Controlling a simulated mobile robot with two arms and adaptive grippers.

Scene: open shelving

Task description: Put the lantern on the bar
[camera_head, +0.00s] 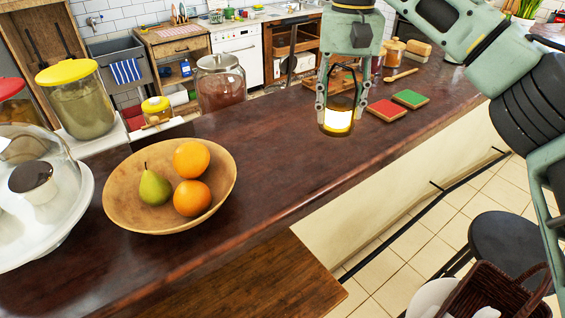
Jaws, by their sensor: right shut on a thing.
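The lantern (338,122), small with a dark frame and a glowing yellow-white lower part, is between the fingers of my right gripper (341,108), which is shut on it. It looks upright. The bar (290,150) is a long dark red-brown wooden counter running from lower left to upper right. The lantern shows over the bar's middle stretch; I cannot tell if its base touches the surface. My left gripper is not in view.
A wooden bowl (120,205) with two oranges and a pear stands on the bar at left. Red (387,110) and green (410,98) square pads lie right of the lantern. Bar surface between bowl and lantern is clear.

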